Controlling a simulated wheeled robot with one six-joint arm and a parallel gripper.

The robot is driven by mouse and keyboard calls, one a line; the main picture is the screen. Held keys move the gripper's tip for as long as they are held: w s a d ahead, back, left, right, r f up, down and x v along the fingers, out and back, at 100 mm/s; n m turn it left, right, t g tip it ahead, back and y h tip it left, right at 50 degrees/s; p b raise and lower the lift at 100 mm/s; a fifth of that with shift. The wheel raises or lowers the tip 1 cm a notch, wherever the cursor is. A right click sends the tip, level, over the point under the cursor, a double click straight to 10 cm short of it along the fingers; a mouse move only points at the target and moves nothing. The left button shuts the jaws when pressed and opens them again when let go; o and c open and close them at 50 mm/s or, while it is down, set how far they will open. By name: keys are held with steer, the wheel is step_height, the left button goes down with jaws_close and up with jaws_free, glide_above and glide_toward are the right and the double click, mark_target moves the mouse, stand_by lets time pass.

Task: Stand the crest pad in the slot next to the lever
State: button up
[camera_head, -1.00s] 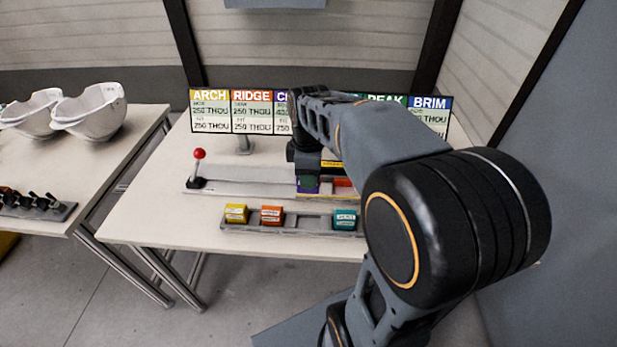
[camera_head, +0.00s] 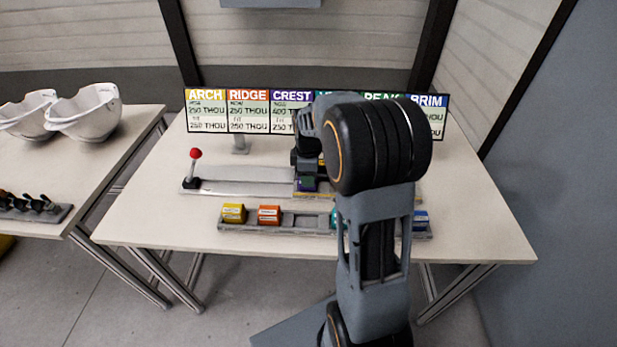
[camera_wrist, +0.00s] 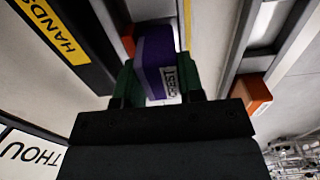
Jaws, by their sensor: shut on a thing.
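The crest pad (camera_wrist: 157,62) is a purple block with a white label, seen in the wrist view between the green fingers of my gripper (camera_wrist: 155,85). In the head view the pad (camera_head: 307,184) is a small purple patch below my gripper (camera_head: 306,170), over the yellow-edged part of the long grey fixture (camera_head: 240,188). My gripper is shut on it. The lever (camera_head: 195,167) has a red knob and stands upright at the fixture's left end. The slot is not clearly visible, and I cannot tell whether the pad touches the fixture.
A front tray (camera_head: 300,222) holds a yellow pad (camera_head: 233,212), an orange pad (camera_head: 269,214), a partly hidden teal pad and a blue pad (camera_head: 420,219). A colour-headed sign (camera_head: 235,111) stands behind. White helmet shells (camera_head: 85,112) sit on the left table. My arm hides the fixture's right side.

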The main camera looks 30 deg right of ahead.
steer(key=shift+f, duration=0.4)
steer(key=shift+f, duration=0.15)
steer(key=o, duration=1)
